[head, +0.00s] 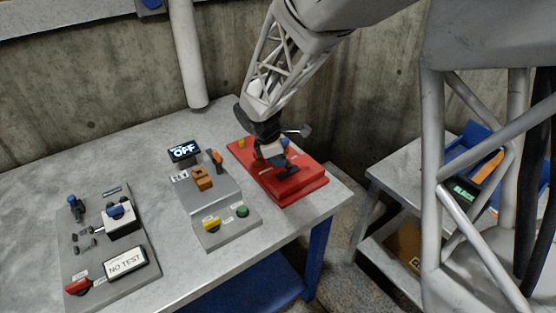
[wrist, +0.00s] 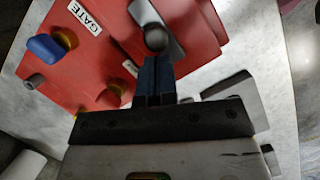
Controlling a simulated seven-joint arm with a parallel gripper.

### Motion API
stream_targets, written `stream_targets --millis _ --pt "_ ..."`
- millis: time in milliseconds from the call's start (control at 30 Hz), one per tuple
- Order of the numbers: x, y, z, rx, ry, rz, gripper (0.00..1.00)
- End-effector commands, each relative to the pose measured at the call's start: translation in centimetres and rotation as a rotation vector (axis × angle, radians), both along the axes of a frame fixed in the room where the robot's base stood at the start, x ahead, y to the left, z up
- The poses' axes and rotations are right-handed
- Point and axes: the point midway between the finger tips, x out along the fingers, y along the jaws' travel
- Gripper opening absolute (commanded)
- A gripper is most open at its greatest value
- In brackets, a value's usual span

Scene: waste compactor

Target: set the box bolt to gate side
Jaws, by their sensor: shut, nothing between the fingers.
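A red box (head: 308,182) sits at the right end of the grey table. In the wrist view its red top (wrist: 62,82) carries a white GATE label (wrist: 84,17). A grey metal bar with a round dark knob (wrist: 155,39), apparently the bolt, lies to the right of that label. My gripper (wrist: 153,62) is shut and empty, its fingertips close to the knob; I cannot tell whether they touch it. In the head view my gripper (head: 284,169) is over the box and hides part of its top. The bolt's setting cannot be told.
A blue knob (wrist: 46,48) stands on the red box, left in the wrist view. Left of the box is a panel (head: 225,228) with yellow and green buttons, and an OFF display (head: 184,151). A NO TEST panel (head: 126,262) lies farther left. A lower side table (head: 398,180) stands right.

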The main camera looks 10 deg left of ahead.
Motion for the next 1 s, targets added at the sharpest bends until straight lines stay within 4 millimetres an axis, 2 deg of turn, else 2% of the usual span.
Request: stream_targets --millis 467,1000 --pt "3.1 -3.1 0.0 0.000 0.000 -0.001 0.00" --pt "3.1 -3.0 0.0 0.000 0.000 0.001 0.00"
